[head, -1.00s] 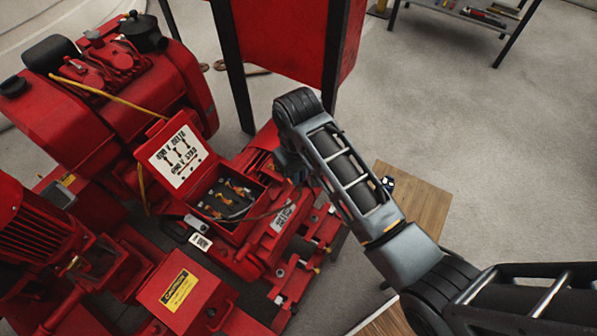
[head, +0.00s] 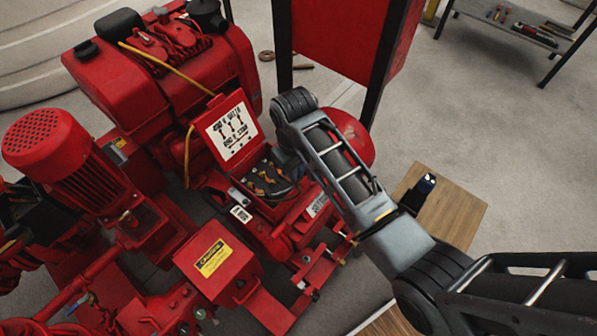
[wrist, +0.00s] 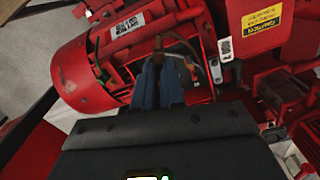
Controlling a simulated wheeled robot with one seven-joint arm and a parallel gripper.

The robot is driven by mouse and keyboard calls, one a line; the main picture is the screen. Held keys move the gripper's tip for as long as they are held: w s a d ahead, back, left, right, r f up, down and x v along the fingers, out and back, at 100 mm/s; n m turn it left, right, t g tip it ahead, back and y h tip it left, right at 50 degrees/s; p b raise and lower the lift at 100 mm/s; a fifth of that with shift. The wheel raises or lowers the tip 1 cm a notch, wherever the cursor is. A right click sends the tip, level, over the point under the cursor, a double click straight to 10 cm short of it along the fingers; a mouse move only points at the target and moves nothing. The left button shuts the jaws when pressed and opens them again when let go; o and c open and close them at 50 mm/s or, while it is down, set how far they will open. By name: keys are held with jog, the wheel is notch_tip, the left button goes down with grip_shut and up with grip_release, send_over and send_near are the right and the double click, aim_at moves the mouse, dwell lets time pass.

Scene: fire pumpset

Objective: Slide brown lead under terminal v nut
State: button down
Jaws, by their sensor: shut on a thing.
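The open terminal box (head: 243,199) sits on the red motor, its lid (head: 232,127) raised with a connection diagram. Orange-brown leads and small metal terminals (head: 266,180) show inside; I cannot tell which nut is terminal v. My gripper (wrist: 160,63) reaches over the box, its two blue-grey fingers close together. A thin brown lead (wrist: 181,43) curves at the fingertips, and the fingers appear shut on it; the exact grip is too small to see. In the head view my arm's end covers the box's right side and hides the fingertips.
A red pump and motor (head: 60,150) stand at left. A red box with a yellow caution label (head: 213,258) is in front. A red panel on black legs (head: 345,35) rises behind. A wooden table (head: 455,210) is at right; open floor lies beyond.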

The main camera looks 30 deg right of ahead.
jog(key=shift+w+a+f+n+p, duration=0.1)
jog(key=shift+w+f+n, duration=0.4)
jog(key=shift+w, duration=0.35)
jog(key=shift+w+d+f+n+p, duration=0.15)
jog(key=shift+w+f+n, duration=0.25)
jog(key=shift+w, duration=0.4)
jog(key=shift+w+a+f+n+p, duration=0.15)
jog(key=shift+w+f+n, duration=0.35)
jog(key=shift+w, duration=0.35)
jog(key=shift+f+b, duration=3.6)
jog(key=shift+f, duration=1.7)
jog(key=shift+f, duration=0.2)
jog(key=shift+w+a+b, duration=0.2)
jog(key=shift+w+b, duration=0.3)
jog(key=shift+w, duration=0.1)
jog(key=shift+w+a+b, duration=0.2)
jog(key=shift+w+b, duration=0.3)
jog(key=shift+w, duration=0.1)
jog(key=c, duration=0.8)
grip_release()
jog(key=shift+r, duration=0.15)
notch_tip(320, 180, up, 9)
jog(key=p, duration=0.8)
jog(key=shift+p, duration=0.35)
